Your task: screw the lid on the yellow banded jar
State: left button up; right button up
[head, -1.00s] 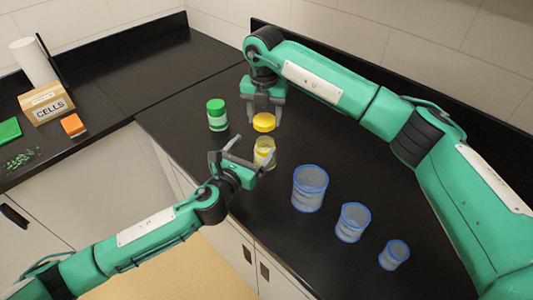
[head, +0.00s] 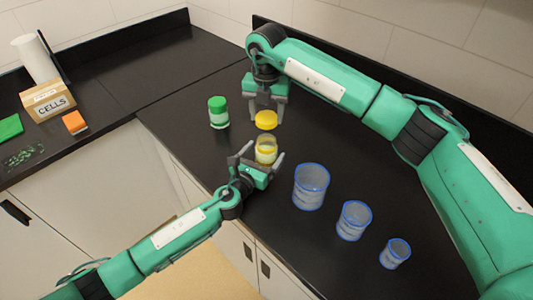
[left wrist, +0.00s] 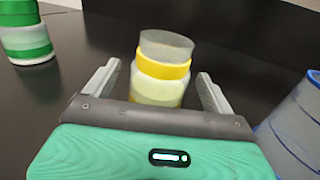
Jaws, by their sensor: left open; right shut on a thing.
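The yellow banded jar (head: 266,155) stands upright and lidless on the black counter. It also shows in the left wrist view (left wrist: 162,72), with a clear rim above its yellow band. The yellow lid (head: 266,119) is held above and behind the jar, apart from it, by my right gripper (head: 266,108), which points down. My left gripper (head: 262,160) is open, low at the near side of the jar. In the left wrist view, its two fingers (left wrist: 158,88) stand on either side of the jar with gaps.
A green-lidded jar (head: 218,113) stands left of the yellow jar. Three blue-rimmed beakers (head: 310,187) run toward the front right. A CELLS box (head: 47,101), an orange block (head: 75,123) and a green item (head: 9,128) are on the left counter.

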pick_arm(q)
jog(key=shift+x, duration=1.05)
jog(key=c, duration=1.5)
jog(key=shift+o, duration=0.2)
pick_arm(e)
send_over(266, 139)
jog(key=shift+f, duration=2.5)
jog(key=shift+s, duration=0.1)
jog(key=shift+f, duration=0.85)
jog(key=shift+f, duration=0.55)
